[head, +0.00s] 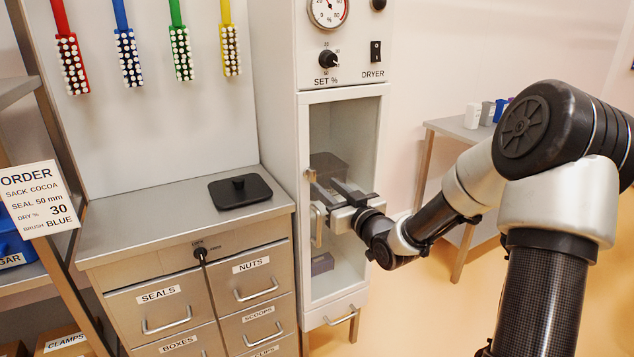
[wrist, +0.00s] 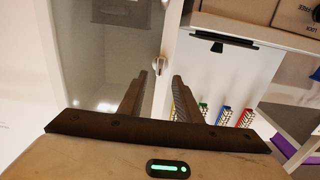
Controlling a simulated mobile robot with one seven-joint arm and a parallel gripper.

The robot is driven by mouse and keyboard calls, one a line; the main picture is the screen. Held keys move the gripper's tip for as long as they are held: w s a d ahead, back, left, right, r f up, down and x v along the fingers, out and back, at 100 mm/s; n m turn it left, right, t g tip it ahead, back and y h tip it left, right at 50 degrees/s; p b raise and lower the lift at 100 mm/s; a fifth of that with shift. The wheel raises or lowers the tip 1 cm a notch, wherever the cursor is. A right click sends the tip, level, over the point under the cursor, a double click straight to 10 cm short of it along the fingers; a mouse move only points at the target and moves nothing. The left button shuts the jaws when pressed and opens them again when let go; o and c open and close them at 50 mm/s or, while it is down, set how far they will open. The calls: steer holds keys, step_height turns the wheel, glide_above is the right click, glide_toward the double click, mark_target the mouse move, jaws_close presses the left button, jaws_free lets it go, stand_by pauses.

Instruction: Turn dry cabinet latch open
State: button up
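The dry cabinet (head: 345,97) is a tall, pale cabinet with a glazed door, which looks shut. Its latch (head: 311,176) is a small metal piece at the left edge of the door. A vertical door handle (head: 317,226) sits just below it. My gripper (head: 328,191) is in front of the door, with its fingers pointing toward the latch side. In the wrist view the latch (wrist: 160,64) shows just beyond and between the two fingertips (wrist: 160,78). The fingers are apart with nothing between them. I cannot tell whether they touch the latch.
A steel drawer unit (head: 180,240) stands left of the cabinet with a black lidded plate (head: 240,190) on top. A side table (head: 460,128) with cups stands behind my arm at right.

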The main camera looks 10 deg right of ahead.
mark_target(314, 176)
steer(key=x, duration=0.6)
steer(key=shift+w+b, duration=0.1)
steer(key=shift+b, duration=0.2)
steer(key=shift+c, duration=0.4)
jaws_close()
